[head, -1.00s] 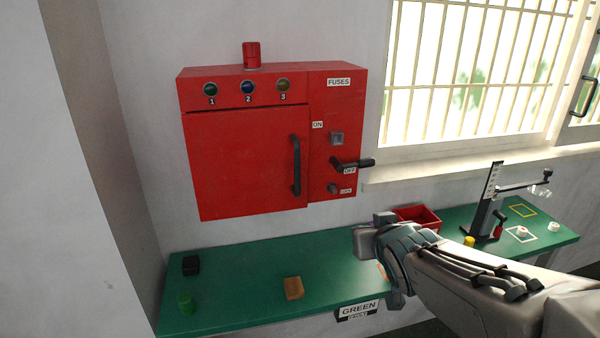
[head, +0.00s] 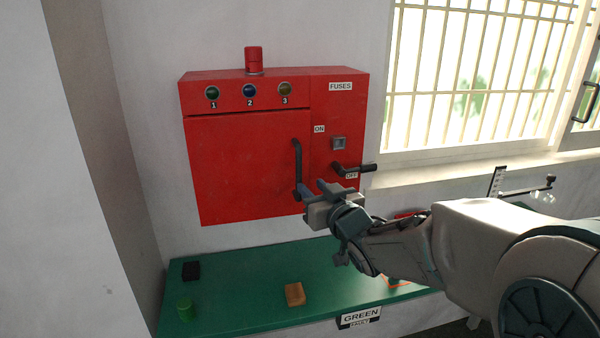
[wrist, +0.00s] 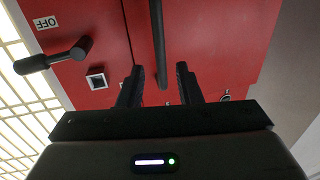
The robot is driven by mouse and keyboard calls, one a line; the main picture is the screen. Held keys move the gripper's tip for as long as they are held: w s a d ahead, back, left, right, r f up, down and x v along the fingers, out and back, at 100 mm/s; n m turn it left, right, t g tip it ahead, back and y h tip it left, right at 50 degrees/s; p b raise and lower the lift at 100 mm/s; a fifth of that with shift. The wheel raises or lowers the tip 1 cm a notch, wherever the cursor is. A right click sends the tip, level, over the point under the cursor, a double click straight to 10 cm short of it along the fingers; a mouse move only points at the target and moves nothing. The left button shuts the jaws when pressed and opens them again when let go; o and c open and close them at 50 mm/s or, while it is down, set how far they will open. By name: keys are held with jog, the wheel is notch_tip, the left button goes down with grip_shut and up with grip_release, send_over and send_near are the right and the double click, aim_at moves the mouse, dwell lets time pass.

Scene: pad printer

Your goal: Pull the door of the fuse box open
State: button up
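The red fuse box (head: 338,110) hangs on the wall, and its door (head: 235,165) is shut. A dark vertical bar handle (head: 297,165) is on the door's right side. My gripper (head: 312,190) is at the handle's lower end. In the wrist view my gripper (wrist: 160,88) is open, with its two fingers apart and the dark handle (wrist: 158,40) between them in the picture. The fingers do not visibly press on the handle. The handle's lower end is partly hidden by my gripper in the head view.
A black lever (head: 352,169) at the OFF label sticks out right of the door, close to my gripper; it also shows in the wrist view (wrist: 55,56). A green bench (head: 240,290) below bears a wooden block (head: 294,294), a green cylinder (head: 185,309) and a black block (head: 191,270).

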aim_at(300, 175)
jog(key=p+x, duration=0.1)
jog(key=x, duration=0.7)
jog(key=shift+w+a+p, duration=0.1)
jog(key=shift+w+p, duration=0.05)
jog(key=shift+p, duration=0.2)
grip_shut()
